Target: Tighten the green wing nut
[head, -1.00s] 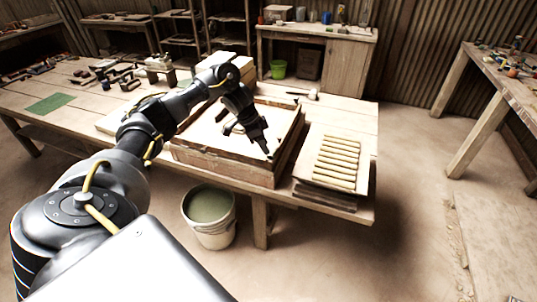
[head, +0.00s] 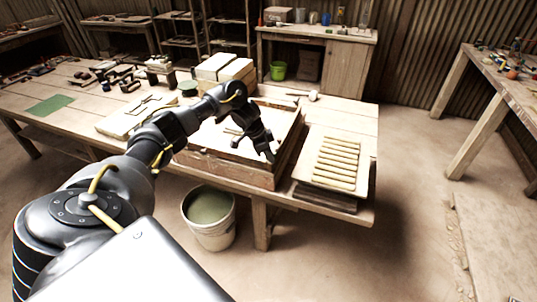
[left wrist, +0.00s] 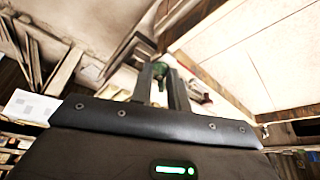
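The green wing nut (left wrist: 160,69) shows between my left fingertips in the left wrist view. My left gripper (left wrist: 160,82) has its two fingers close together, one on each side of the nut, with a narrow gap between them. In the head view my left gripper (head: 269,156) points down at the front right corner of the wooden press frame (head: 225,168). The nut is hidden behind the gripper in that view. My right gripper is not in view.
A board with a row of pale strips (head: 338,162) lies right of the frame on the workbench (head: 350,118). A bucket (head: 210,218) stands on the floor in front. A mallet (head: 311,95) lies behind. Pale blocks (head: 222,68) stand at the back.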

